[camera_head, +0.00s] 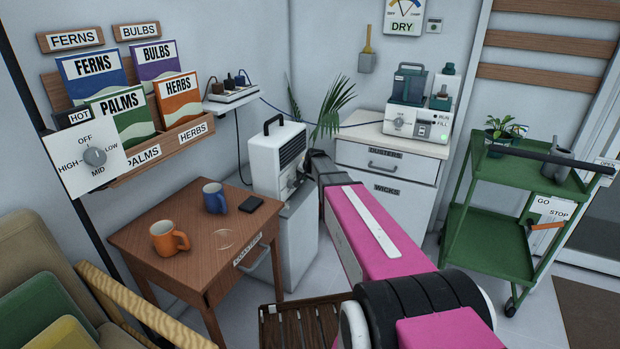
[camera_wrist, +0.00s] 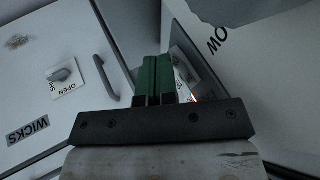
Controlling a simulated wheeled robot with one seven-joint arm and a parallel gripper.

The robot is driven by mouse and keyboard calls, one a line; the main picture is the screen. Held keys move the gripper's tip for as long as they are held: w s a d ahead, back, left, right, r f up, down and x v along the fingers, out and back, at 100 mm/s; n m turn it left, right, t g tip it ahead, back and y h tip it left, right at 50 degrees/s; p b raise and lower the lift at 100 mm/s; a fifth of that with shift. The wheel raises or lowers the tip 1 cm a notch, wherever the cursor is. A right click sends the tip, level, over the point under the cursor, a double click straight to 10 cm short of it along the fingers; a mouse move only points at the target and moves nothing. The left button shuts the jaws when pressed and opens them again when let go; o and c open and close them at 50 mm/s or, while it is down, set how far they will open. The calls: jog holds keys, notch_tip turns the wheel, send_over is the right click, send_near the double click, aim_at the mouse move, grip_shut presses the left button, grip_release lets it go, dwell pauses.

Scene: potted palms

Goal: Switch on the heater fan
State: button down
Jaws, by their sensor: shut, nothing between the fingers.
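The heater fan (camera_head: 270,160) is a white box with a black top handle and a dark front grille. It stands on a small white cabinet between the wooden table and the drawer unit. My gripper is beside the fan's lower front in the head view, mostly hidden by my arm. In the wrist view, my gripper (camera_wrist: 157,62) has its green fingers shut together with nothing between them. Behind the fingertips is a pale panel (camera_wrist: 187,70) with a small orange glow. I cannot tell whether the fingers touch it.
A wooden table (camera_head: 190,240) holds two mugs and a phone. The drawer unit (camera_head: 385,160) stands right of the fan, bearing a machine (camera_head: 404,122). A green cart (camera_head: 490,245) is farther right.

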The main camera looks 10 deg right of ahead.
dwell(0.3)
jog(key=shift+w+a+f, duration=0.1)
jog(key=shift+w+a, duration=0.1)
jog(key=shift+a, duration=0.1)
jog(key=shift+r, duration=0.8)
jog(key=shift+s+d, duration=0.1)
